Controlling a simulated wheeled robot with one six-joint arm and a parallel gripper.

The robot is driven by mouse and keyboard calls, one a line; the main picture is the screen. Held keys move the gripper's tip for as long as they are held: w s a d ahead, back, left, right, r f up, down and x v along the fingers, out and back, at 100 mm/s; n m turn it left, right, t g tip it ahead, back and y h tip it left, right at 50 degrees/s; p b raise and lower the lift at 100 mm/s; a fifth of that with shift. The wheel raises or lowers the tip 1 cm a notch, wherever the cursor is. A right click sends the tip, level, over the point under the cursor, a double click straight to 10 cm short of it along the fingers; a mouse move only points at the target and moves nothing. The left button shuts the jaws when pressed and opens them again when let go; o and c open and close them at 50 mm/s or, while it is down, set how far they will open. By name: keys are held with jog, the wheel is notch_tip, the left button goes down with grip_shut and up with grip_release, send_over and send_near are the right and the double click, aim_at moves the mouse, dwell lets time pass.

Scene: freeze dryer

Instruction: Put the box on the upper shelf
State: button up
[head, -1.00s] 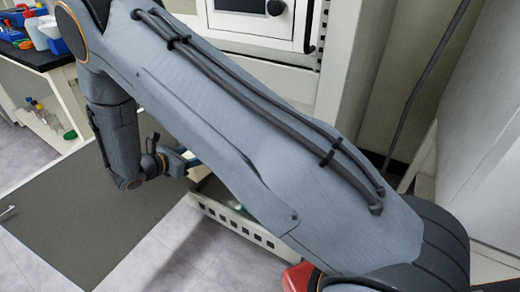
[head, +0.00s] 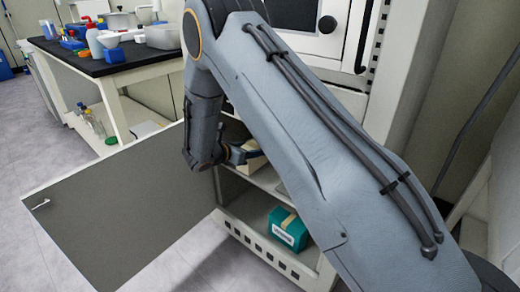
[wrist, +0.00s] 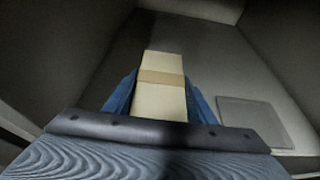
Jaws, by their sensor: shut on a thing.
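A cream box with a tan band (wrist: 160,98) sits between the blue fingers of my gripper (wrist: 162,106) in the wrist view. My gripper is shut on it. In the head view the gripper (head: 238,154) is at the front of the open cabinet, at the upper shelf (head: 268,181), and part of the cream box (head: 254,160) shows beside it. My arm hides much of the shelf. I cannot tell whether the box touches the shelf.
A teal box (head: 288,229) with a label stands on the lower shelf (head: 252,212). The grey cabinet door (head: 120,205) stands open to the left. A black-topped bench (head: 120,58) with labware is at the back left. The wrist view shows dark walls around the box.

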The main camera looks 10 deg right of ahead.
jog(key=w+d, duration=0.2)
jog(key=d, duration=0.1)
jog(key=shift+d+b, duration=0.1)
jog(key=shift+b, duration=0.3)
jog(key=shift+w+d+f+b, duration=0.1)
jog(key=shift+w+f+b, duration=0.1)
jog(key=shift+f, duration=0.2)
jog(key=shift+w+d+f+b, duration=0.1)
jog(key=shift+f+b, duration=0.05)
jog(key=shift+f, duration=0.2)
jog(key=o, duration=1.1)
jog(key=shift+f, duration=0.15)
